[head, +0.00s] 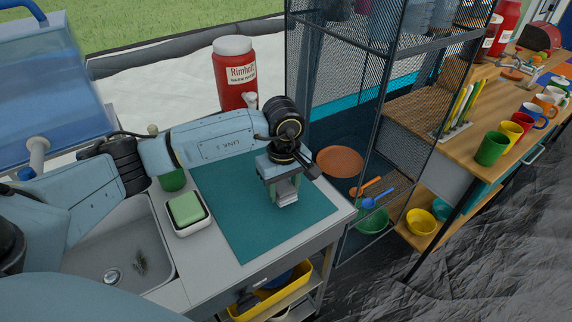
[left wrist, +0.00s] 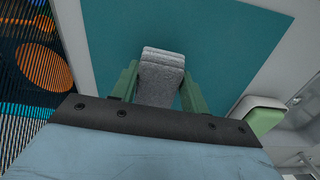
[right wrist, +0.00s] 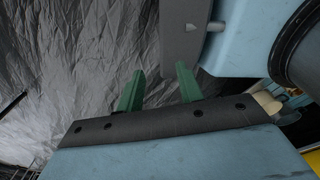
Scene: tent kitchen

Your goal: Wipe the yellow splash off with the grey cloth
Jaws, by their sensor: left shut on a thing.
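My left gripper (head: 286,188) is over the right part of a teal mat (head: 230,215) on the counter. It is shut on the folded grey cloth (head: 287,196). In the left wrist view the cloth (left wrist: 162,76) sits between the two green fingers, with the teal mat beyond it. I cannot tell whether the cloth touches the mat. No yellow splash shows on the visible part of the mat; the patch under the cloth and gripper is hidden. My right gripper (right wrist: 158,88) is open and empty, with dark crinkled ground sheet behind it.
A sink (head: 120,250) lies left of the mat, with a green sponge in a white dish (head: 188,213) between them. A red jug (head: 234,75) stands at the back. A mesh shelf (head: 350,110) rises close on the right.

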